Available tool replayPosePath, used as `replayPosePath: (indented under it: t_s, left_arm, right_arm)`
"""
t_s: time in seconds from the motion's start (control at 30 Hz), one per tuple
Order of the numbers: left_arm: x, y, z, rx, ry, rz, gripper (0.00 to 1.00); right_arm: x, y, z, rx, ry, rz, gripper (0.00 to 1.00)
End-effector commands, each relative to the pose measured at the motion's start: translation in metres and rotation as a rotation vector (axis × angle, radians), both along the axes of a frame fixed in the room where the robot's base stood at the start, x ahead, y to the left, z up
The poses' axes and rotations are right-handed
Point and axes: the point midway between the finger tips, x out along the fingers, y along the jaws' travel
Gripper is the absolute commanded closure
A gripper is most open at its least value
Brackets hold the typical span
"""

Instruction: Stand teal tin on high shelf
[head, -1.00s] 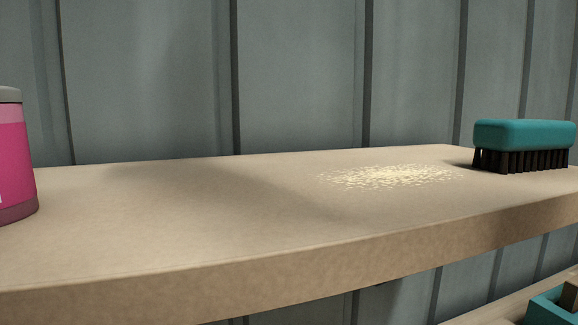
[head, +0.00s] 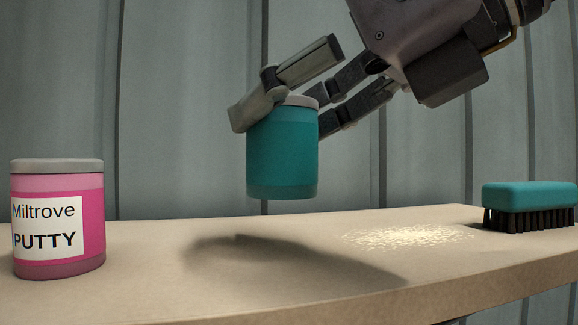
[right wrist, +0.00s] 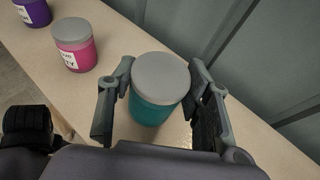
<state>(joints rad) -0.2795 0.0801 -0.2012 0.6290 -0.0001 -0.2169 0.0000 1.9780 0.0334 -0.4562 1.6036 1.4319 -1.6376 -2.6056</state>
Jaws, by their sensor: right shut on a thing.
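The teal tin (head: 282,155) with a grey lid is upright in the head view, held in the air above the shelf (head: 320,285). My right gripper (head: 285,105) comes in from the upper right and is shut on the tin near its lid. In the right wrist view the tin (right wrist: 155,112) sits between the two fingers of the gripper (right wrist: 160,95), its grey lid facing the camera. The tin's shadow falls on the shelf below it, with a gap between. My left gripper is not in view.
A pink putty tin (head: 95,235) stands on the shelf at the left; a purple tin (right wrist: 33,12) stands beyond it in the right wrist view. Pale crumbs (head: 405,237) and a teal brush (head: 528,205) lie at the right. A ribbed wall (head: 185,110) is behind.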

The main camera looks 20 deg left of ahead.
Motion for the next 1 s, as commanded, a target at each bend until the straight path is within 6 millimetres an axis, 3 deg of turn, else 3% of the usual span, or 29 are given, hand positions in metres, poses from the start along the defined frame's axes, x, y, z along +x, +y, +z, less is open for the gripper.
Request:
replayPosePath:
  t_s: [0.1, 0.27, 0.43, 0.63, 0.8, 0.83, 1.0]
  left_arm:
    - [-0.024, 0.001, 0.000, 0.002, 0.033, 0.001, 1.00]
    - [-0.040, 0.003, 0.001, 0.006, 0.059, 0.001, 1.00]
    - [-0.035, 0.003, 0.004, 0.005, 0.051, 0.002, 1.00]
    - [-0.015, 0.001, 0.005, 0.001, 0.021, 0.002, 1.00]
    - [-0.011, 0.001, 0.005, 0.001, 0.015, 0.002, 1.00]
    - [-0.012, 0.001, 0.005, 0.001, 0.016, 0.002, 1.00]
    - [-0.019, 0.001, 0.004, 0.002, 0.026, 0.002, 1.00]
  right_arm:
    - [0.000, 0.000, -0.008, 0.001, 0.000, 0.000, 0.92]
    - [0.001, 0.000, -0.024, 0.000, 0.001, 0.000, 0.92]
    - [0.000, 0.000, -0.042, 0.002, 0.000, 0.001, 0.92]
    - [0.000, 0.000, -0.044, 0.002, 0.000, 0.000, 0.92]
    - [0.000, 0.000, -0.047, 0.002, 0.000, 0.000, 0.92]
    - [0.000, 0.000, -0.046, 0.001, 0.000, 0.000, 0.53]
    - [0.000, 0.000, -0.046, 0.001, 0.000, 0.000, 0.41]
